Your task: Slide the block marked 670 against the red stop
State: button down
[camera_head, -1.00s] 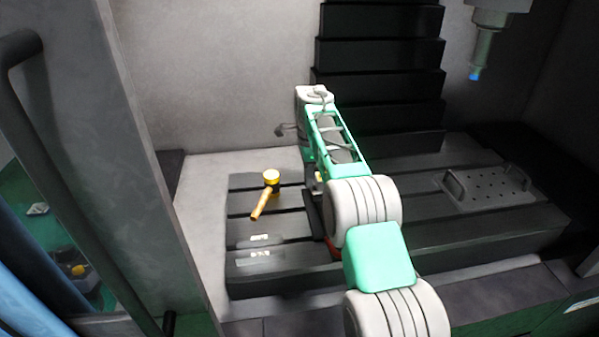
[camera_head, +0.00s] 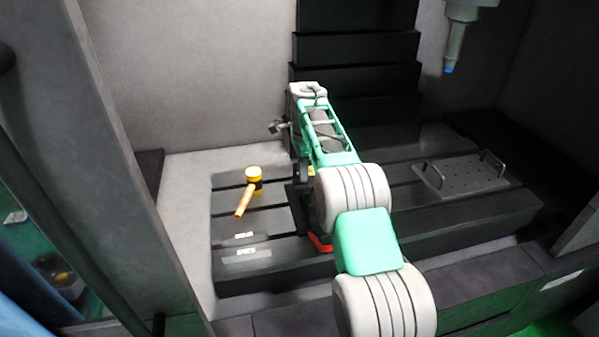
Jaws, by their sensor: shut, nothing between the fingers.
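The red stop (camera_head: 320,243) shows as a small red piece low on the dark slotted table, just left of my arm and partly hidden by it. A dark flat piece (camera_head: 299,207) lies behind it, and I cannot tell what it is. No marking 670 can be read, and I cannot make out the block; my arm may hide it. My gripper (camera_head: 302,173) hangs down below the wrist at the far end of my arm, above the table. It is shut and empty; its fingertips are mostly hidden.
A yellow-headed mallet (camera_head: 247,188) lies on the table (camera_head: 440,230) left of my gripper. Two pale labels (camera_head: 247,253) sit at the front left, too small to read. A perforated plate with two handles (camera_head: 465,175) lies right. A blue-tipped spindle (camera_head: 450,62) hangs at upper right.

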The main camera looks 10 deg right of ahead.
jog(key=shift+r, duration=0.1)
jog(key=a+r+p, duration=0.4)
jog(key=r+p, duration=0.1)
jog(key=r, duration=0.5)
jog(key=s+r+n+t, duration=0.1)
jog(key=s+r+n, duration=0.4)
jog(key=s+r, duration=0.15)
jog(key=s+f+n+t, duration=0.1)
jog(key=s+n, duration=0.3)
jog(key=s, duration=0.5)
jog(key=s+f+n+t+b, duration=0.1)
jog(key=s+f+n, duration=0.3)
jog(key=s, duration=0.4)
jog(key=s+f+n+t+b, duration=0.1)
jog(key=s+f+n, duration=0.2)
jog(key=s, duration=0.6)
jog(key=shift+s+n+t, duration=0.3)
jog(key=shift+n, duration=0.7)
jog(key=c, duration=2.2)
grip_release()
jog(key=shift+d, duration=0.1)
